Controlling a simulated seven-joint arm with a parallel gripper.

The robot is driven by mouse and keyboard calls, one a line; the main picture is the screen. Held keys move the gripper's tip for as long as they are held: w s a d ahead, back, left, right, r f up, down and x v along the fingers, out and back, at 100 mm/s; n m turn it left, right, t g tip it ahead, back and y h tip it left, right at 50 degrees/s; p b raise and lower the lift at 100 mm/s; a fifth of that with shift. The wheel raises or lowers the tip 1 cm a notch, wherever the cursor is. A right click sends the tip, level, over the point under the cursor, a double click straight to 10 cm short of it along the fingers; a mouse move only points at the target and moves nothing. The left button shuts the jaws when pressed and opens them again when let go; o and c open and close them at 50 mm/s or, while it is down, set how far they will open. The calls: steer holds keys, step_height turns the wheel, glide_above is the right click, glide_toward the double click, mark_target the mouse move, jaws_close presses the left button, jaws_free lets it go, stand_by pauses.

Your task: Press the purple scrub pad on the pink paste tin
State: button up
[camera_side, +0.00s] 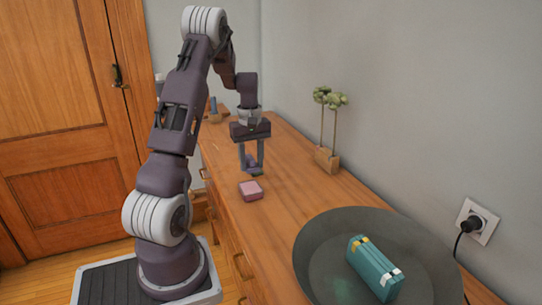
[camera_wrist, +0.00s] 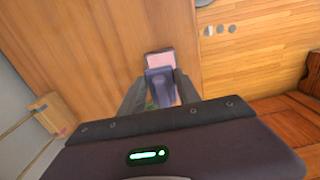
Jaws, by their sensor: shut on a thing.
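The pink paste tin (camera_side: 250,191) is a small rounded block on the wooden cabinet top, nearer the side camera than my gripper (camera_side: 252,169). My gripper points down and is shut on the purple scrub pad (camera_side: 252,158), whose outline is small and partly hidden by the fingers. In the wrist view, the purple pad (camera_wrist: 160,86) sits between the fingertips of my gripper (camera_wrist: 161,78). The pink tin (camera_wrist: 160,60) shows just beyond it, its near edge covered by the pad. The pad appears above the top and beside the tin, not on it.
A dark round mat (camera_side: 325,228) with a teal case (camera_side: 374,268) lies at the near right. A wooden block with green-topped stems (camera_side: 327,160) stands by the wall. A wall plug (camera_side: 477,224) is at the right. The wood around the tin is clear.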

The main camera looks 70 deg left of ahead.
steer(key=shift+s, duration=0.25)
glide_above(252, 190)
steer(key=shift+a+f, duration=0.1)
steer(key=shift+f, duration=2.75)
steer(key=shift+f, duration=0.85)
steer(key=shift+r, duration=3.6)
